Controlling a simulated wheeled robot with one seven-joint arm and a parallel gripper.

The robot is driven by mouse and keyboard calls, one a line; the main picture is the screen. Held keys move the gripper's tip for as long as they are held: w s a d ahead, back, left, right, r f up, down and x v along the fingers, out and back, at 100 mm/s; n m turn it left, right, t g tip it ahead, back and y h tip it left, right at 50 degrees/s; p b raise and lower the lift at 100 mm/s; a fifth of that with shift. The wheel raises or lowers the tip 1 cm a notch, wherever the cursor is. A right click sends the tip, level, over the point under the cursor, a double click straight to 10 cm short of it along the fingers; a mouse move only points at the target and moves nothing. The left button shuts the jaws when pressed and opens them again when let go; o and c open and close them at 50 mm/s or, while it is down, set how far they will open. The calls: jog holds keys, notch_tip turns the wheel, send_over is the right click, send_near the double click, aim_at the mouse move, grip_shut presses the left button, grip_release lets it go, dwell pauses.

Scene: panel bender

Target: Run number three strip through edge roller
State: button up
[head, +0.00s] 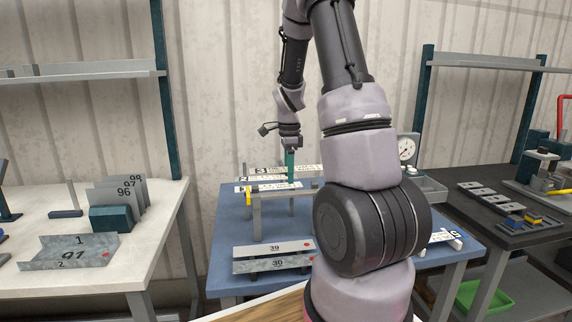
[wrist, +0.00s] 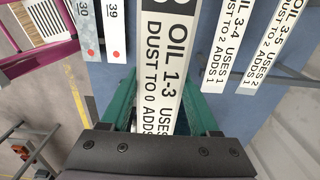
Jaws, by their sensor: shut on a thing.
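My gripper (head: 290,176) is over the rack at the back of the blue bench. In the wrist view its teal fingers (wrist: 162,88) stand either side of a long white strip (wrist: 165,60) reading "OIL 1-3" and "DUST TO 0", and they are shut on it. The black number box at that strip's far end is cut off. In the head view a white strip marked 3 (head: 261,170) is at the gripper, the farthest in a row. Strips marked 2 and another number lie in front of it. I cannot tell which machine is the edge roller.
Metal strips marked 39 (head: 274,247) and 30 (head: 277,265) lie at the bench front. White strips "OIL 3-4" (wrist: 225,50) and "OIL 3-5" (wrist: 275,45) lie beside the held one. A dial gauge (head: 406,150) stands right. My arm hides part of the bench.

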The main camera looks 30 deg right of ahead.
aim_at(290, 192)
jog(key=shift+s+a+f, duration=0.1)
jog(key=shift+s+a, duration=0.05)
jog(key=shift+s, duration=0.35)
jog(key=shift+s+a+f, duration=0.1)
jog(key=shift+s, duration=0.35)
jog(key=shift+f, duration=2.15)
jog(key=shift+f, duration=0.4)
jog(key=shift+f, duration=0.35)
jog(key=shift+f, duration=0.35)
jog(key=o, duration=1.4)
jog(key=shift+c, duration=0.2)
